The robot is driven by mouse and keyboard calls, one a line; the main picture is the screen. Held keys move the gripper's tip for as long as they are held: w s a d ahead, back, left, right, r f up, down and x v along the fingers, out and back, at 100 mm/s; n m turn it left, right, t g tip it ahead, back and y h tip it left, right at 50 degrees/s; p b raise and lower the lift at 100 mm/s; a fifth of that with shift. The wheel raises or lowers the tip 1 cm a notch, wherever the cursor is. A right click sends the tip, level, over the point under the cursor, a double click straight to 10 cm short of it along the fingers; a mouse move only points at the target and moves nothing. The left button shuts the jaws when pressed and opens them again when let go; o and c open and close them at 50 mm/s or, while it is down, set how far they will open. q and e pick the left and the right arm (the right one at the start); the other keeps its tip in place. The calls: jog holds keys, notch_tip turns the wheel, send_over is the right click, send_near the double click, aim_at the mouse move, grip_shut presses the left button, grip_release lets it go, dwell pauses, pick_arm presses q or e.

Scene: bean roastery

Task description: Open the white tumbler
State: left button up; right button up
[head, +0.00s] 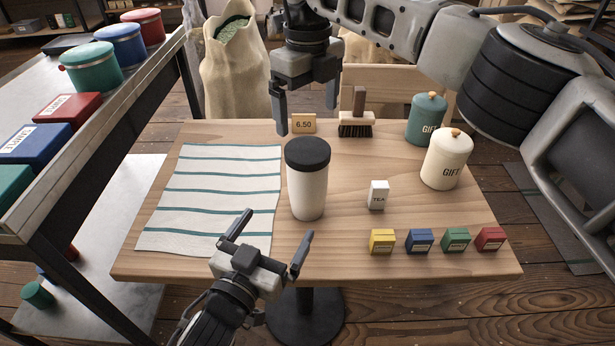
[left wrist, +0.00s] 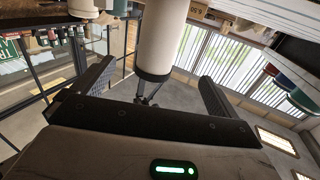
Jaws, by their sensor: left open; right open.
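The white tumbler (head: 308,193) stands upright on the wooden table, its black lid (head: 307,153) on top. My left gripper (head: 277,224) is open, low in front of the tumbler and apart from it, with its fingers toward it. In the left wrist view the tumbler (left wrist: 164,38) appears upside down between the spread fingers (left wrist: 150,90), its dark lid (left wrist: 153,75) lowest. My right gripper (head: 307,118) is open and empty, pointing down above and behind the lid, without visible contact.
A striped cloth (head: 213,190) lies left of the tumbler. To the right stand a tea box (head: 377,195), a cream canister (head: 446,160), a teal canister (head: 426,119) and several small coloured boxes (head: 420,241). A brush (head: 356,122) and price sign (head: 304,124) are behind.

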aim_at(309, 174)
pick_arm(q)
jog(key=shift+w+d, duration=0.15)
jog(key=shift+w, duration=0.35)
pick_arm(e)
jog(key=shift+w+r, duration=0.1)
jog(key=shift+w, duration=0.05)
jog(key=shift+s+r, duration=0.25)
jog(key=shift+s, duration=0.1)
pick_arm(q)
jog(key=x, duration=1.4)
jog(key=shift+d+r, duration=0.15)
jog(key=shift+d, duration=0.05)
pick_arm(e)
jog(key=shift+s+f, duration=0.1)
